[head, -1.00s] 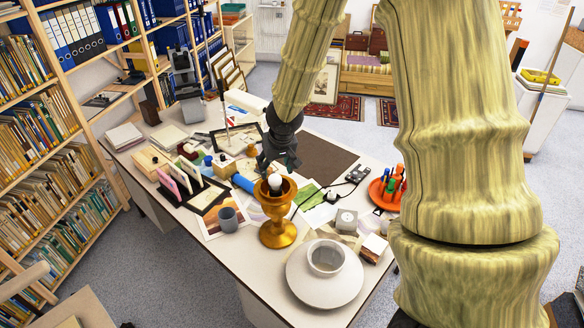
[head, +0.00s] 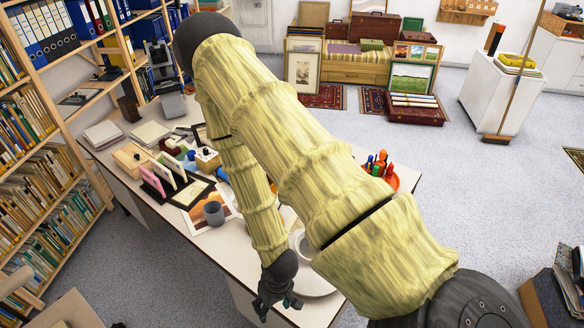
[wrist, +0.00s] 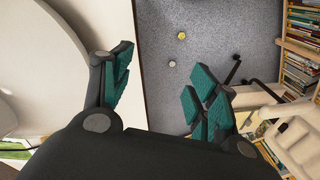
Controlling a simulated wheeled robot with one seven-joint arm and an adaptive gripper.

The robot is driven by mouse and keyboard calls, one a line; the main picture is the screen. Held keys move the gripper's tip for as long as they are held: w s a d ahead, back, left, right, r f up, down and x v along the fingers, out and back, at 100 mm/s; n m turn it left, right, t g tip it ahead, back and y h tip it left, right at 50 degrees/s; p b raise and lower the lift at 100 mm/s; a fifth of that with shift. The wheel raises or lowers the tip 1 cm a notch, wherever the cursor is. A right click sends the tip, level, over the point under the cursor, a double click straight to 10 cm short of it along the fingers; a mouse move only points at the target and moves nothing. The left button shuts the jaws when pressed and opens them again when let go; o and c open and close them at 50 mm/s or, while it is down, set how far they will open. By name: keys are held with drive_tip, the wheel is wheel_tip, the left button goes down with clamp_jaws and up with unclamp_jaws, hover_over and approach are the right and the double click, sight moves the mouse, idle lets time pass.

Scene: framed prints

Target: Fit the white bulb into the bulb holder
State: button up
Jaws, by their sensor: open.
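My gripper (head: 278,305) is open at the front edge of the desk (head: 232,262) in the head view. In the wrist view the spread fingers of my gripper (wrist: 160,78) have nothing between them but the floor beyond. I cannot make out the white bulb or the bulb holder for sure; my arm covers the middle of the desk. A small pale round thing (wrist: 172,63) and a small yellow one (wrist: 181,35) show on the floor in the wrist view; I cannot tell what they are.
A wide white dish (head: 318,284) is partly hidden behind my arm, close to my gripper. Bookshelves (head: 45,150) line the left.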

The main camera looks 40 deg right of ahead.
drive_tip(key=s+f+n+h, duration=0.1)
drive_tip(key=s+f, duration=0.2)
drive_tip(key=s, duration=0.6)
drive_tip(key=shift+a+f+g, duration=0.25)
drive_tip(key=shift+g, duration=0.15)
drive_tip(key=shift+f, duration=0.1)
